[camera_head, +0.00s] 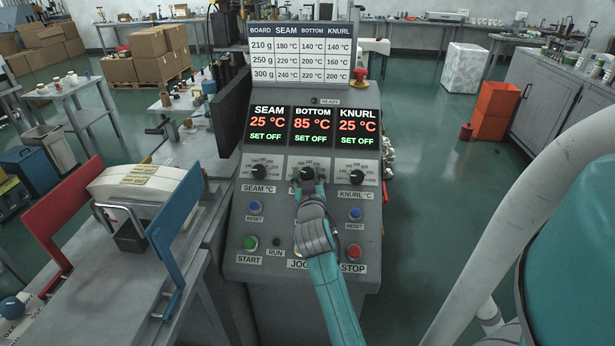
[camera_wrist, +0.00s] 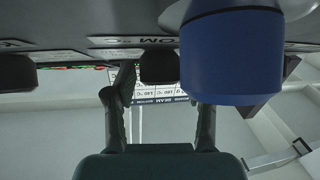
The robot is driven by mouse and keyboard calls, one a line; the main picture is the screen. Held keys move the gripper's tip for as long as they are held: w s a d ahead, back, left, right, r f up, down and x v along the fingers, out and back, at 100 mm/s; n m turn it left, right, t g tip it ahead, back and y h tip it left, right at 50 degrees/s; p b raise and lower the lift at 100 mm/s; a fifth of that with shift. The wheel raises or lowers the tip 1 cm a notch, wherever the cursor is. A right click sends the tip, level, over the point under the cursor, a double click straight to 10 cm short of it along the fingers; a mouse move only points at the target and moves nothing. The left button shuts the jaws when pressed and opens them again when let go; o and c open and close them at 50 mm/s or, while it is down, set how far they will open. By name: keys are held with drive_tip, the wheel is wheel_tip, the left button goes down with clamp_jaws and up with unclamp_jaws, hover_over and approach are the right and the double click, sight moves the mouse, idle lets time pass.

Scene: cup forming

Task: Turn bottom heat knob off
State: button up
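The bottom heat knob (camera_head: 306,173) is a black dial in the middle of the panel's knob row. The display above it reads BOTTOM 85 °C, SET OFF. My gripper (camera_head: 309,186) is at this knob from below and covers its lower part and its label. In the wrist view the dark knob (camera_wrist: 160,66) lies between the spread fingers (camera_wrist: 160,95). A small gap shows beside the left finger, and a blue button hides the right fingertip. The knob's pointer is hard to read.
The seam knob (camera_head: 259,172) and knurl knob (camera_head: 357,177) flank it. Blue reset buttons (camera_head: 255,208) (camera_head: 355,214) sit below, with a green start button (camera_head: 250,243) and red stop button (camera_head: 354,251). In the wrist view a large blue button (camera_wrist: 235,55) is close to the right finger.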

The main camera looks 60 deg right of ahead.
drive_tip(key=c, duration=0.7)
drive_tip(key=shift+o, duration=0.2)
drive_tip(key=shift+s+d+f+n+t+y, duration=0.1)
drive_tip(key=shift+n+t+y, duration=0.5)
drive_tip(key=shift+n, duration=0.3)
drive_tip(key=shift+s+n+t+y, duration=0.1)
drive_tip(key=shift+n+t+y, duration=0.5)
drive_tip(key=shift+n, duration=0.3)
drive_tip(key=shift+w+n, duration=0.1)
drive_tip(key=shift+n, duration=0.2)
drive_tip(key=o, duration=1.1)
drive_tip(key=shift+o, duration=0.2)
